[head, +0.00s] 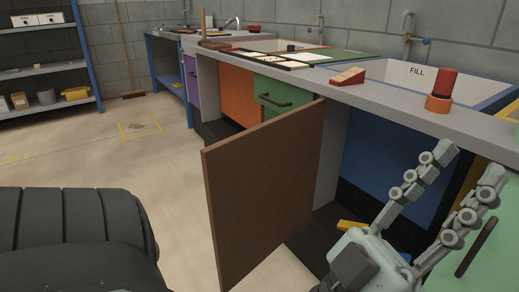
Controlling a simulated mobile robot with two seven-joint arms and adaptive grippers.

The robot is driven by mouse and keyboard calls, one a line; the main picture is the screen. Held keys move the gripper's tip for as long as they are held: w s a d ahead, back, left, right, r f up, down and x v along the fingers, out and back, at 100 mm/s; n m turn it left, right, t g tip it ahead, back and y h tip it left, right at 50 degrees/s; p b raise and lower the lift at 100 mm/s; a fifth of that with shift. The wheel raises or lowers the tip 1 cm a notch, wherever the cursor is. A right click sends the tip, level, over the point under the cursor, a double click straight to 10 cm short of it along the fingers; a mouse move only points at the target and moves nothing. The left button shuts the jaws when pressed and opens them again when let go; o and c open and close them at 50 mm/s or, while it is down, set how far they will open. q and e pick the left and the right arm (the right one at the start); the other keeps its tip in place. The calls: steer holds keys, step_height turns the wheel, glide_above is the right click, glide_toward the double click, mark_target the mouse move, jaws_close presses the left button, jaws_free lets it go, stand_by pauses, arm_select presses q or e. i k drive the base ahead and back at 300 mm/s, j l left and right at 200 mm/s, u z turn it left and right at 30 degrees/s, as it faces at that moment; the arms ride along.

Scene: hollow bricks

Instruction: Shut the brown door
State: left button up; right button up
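The brown door (262,190) stands open in the head view, swung well out from the cabinet front. Its far edge is at the counter and its free edge points toward the lower left. The cabinet opening (372,185) to its right shows a blue interior and dark floor. My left gripper (466,165) is at the lower right, in front of the opening and right of the door, apart from it. Its two fingers are spread and nothing is between them. No handle shows on the door face that I see. My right gripper is not in view.
A green door (472,220) with a dark handle is behind my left gripper. The grey counter (400,108) above carries a red cylinder (443,84), a wedge (348,76) and a white basin marked FILL. A yellow piece (352,226) lies low by the opening. Floor left of the door is clear.

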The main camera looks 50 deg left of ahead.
mark_target(261, 180)
steer(key=k+j, duration=0.1)
steer(key=j, duration=0.25)
steer(key=k+j+z, duration=0.1)
steer(key=j, duration=0.3)
steer(key=k+j, duration=0.1)
steer(key=j, duration=0.75)
steer(key=k+j+z, duration=0.1)
steer(key=j, duration=0.45)
steer(key=i+j+u, duration=0.1)
steer(key=j, duration=0.3)
steer(key=l, duration=0.3)
steer(key=k+l, duration=0.1)
steer(key=l, duration=0.25)
steer(key=u, duration=0.05)
